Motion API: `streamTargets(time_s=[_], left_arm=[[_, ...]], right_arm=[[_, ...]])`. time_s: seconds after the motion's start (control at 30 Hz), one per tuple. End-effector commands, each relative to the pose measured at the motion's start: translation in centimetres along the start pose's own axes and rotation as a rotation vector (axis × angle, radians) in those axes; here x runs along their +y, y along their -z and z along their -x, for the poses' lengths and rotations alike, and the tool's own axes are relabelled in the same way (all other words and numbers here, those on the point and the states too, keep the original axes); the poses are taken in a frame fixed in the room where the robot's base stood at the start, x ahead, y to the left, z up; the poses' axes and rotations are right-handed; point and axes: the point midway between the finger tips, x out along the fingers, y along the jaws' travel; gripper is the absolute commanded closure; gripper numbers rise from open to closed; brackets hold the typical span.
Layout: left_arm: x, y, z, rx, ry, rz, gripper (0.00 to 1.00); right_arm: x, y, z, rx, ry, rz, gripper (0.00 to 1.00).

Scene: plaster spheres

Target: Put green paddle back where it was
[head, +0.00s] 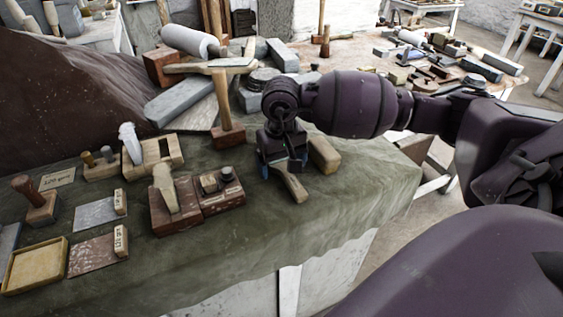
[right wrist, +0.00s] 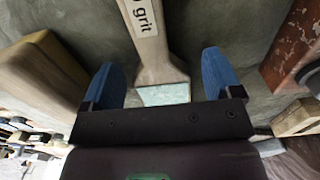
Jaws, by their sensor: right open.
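The green paddle (head: 291,186) lies on the green cloth of the table, below my right gripper (head: 283,163) in the head view. In the right wrist view its wooden handle (right wrist: 158,55) carries a white label ending in "grit", and a pale green patch (right wrist: 164,94) shows at the near end. My right gripper (right wrist: 162,78) is open, its blue fingers on either side of the paddle with gaps to it. Whether the paddle rests flat is hard to tell. My left gripper is not in view.
A wooden block (head: 324,155) lies just right of the gripper. Red-brown blocks (head: 220,197) stand to its left. A mallet (head: 227,132) stands behind. Labelled plates (head: 97,213) and a yellow tray (head: 36,265) lie at left. The cloth in front is clear down to the table edge.

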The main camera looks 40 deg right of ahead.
Motion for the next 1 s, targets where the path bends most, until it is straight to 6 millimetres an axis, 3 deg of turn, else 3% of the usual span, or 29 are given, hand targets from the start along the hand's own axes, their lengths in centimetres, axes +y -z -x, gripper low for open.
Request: streamTargets(time_s=[0.27, 0.7, 1.0], left_arm=[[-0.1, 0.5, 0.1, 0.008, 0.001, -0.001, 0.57], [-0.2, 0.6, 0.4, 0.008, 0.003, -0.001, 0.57], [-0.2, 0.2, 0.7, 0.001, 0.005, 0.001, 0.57]], right_arm=[[0.0, 0.1, 1.3, 0.003, 0.001, 0.0, 0.15], [0.0, 0.1, 9.4, 0.005, 0.001, 0.001, 0.15], [0.0, 0.0, 12.2, 0.001, 0.0, 0.0, 0.15]])
